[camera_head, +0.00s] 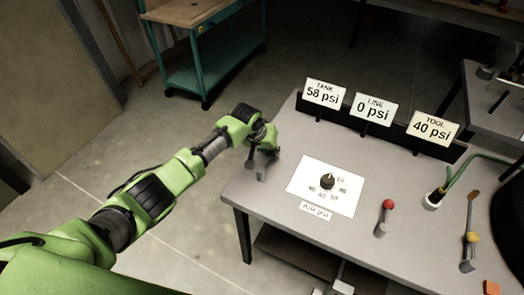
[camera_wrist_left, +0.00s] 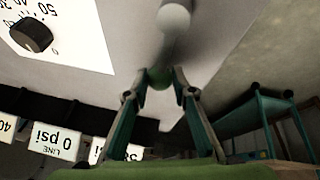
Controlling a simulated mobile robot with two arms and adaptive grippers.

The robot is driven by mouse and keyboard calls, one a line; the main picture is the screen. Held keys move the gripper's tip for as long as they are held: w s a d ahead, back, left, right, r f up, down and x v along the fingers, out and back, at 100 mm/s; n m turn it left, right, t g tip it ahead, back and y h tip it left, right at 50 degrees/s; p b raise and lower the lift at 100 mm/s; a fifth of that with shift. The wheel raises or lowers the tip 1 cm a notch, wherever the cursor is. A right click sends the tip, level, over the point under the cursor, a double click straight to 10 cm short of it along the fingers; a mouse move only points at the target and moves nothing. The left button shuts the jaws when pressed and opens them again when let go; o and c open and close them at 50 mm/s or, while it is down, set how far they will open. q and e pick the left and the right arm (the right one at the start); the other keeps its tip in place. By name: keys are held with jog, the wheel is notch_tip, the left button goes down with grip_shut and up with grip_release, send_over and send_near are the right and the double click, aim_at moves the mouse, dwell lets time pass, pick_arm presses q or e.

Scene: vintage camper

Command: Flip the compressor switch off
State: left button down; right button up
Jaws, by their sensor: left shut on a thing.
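My left gripper (camera_head: 262,138) is at the near left corner of the table, over a small grey lever base (camera_head: 262,172), which I take to be the compressor switch. In the left wrist view the gripper (camera_wrist_left: 160,76) is shut on a green ball knob (camera_wrist_left: 160,80). A pale rounded part (camera_wrist_left: 175,18) shows beyond it. The fingers partly hide the knob, and the lever's position is unclear. The tank sign (camera_head: 322,93) reads 58 psi, the line sign (camera_head: 374,109) 0 psi and the tool sign (camera_head: 433,127) 40 psi. My right gripper is not clearly seen.
A black dial (camera_head: 327,182) sits on a white sheet mid-table. To its right are a red-knobbed lever (camera_head: 388,206), a yellow-knobbed lever (camera_head: 472,240) and a green hose (camera_head: 461,171). A teal cart (camera_head: 207,62) stands behind; the floor left of the table is clear.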

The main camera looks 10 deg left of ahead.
pick_arm(q)
jog(key=shift+w+a, duration=0.1)
jog(key=shift+a, duration=0.05)
dwell(0.3)
jog(key=c, duration=1.7)
grip_release()
jog(key=shift+s+r, duration=0.2)
jog(key=shift+r, duration=0.25)
jog(key=v, duration=1.1)
jog(key=shift+a, duration=0.1)
